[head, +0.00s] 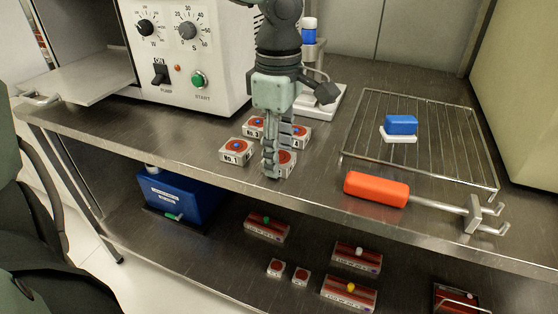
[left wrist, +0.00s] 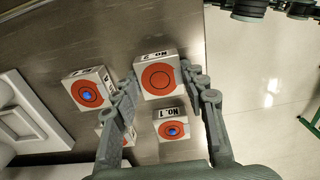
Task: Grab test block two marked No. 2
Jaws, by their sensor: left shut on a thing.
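Test block No. 2 (left wrist: 159,75) is a white block with a red ring face and no blue dot. It sits between the fingers of my left gripper (left wrist: 165,95), which is shut on it. In the head view, my left gripper (head: 276,170) points down near the bench's front edge, and the block (head: 288,159) shows partly behind the fingers. Whether it is clear of the bench I cannot tell. Blocks No. 1 (head: 236,152), No. 3 (head: 254,127) and No. 4 (head: 300,134), with blue dots, stand close around it.
A white machine with dials (head: 190,75) stands at the back left. A wire rack (head: 440,160) holds a blue item (head: 401,125) on the right. A red-handled tool (head: 377,189) lies near the front edge. The lower shelf holds a blue box (head: 180,199) and several small blocks.

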